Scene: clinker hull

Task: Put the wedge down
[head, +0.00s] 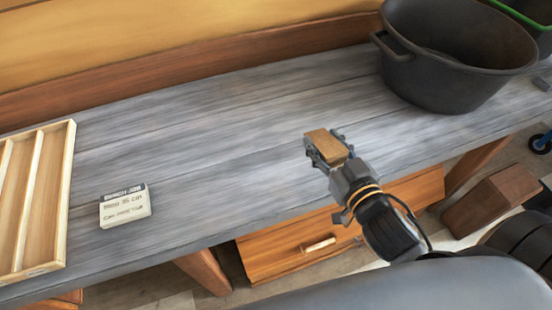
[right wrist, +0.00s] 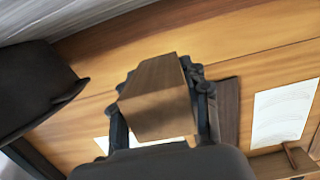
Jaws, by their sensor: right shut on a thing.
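The wedge (head: 327,144) is a small brown wooden block. My right gripper (head: 328,150) is shut on it and holds it over the front part of the grey plank bench (head: 220,130) in the head view. I cannot tell how high above the bench top it is. In the right wrist view the wedge (right wrist: 158,95) sits between the two dark fingers of my right gripper (right wrist: 162,110). My left gripper is not in view.
A large black tub (head: 450,60) stands at the bench's right end. A wooden compartment tray (head: 60,190) lies at the left, with a small lettered card block (head: 125,206) beside it. The bench middle is clear. A drawer (head: 300,240) is below the front edge.

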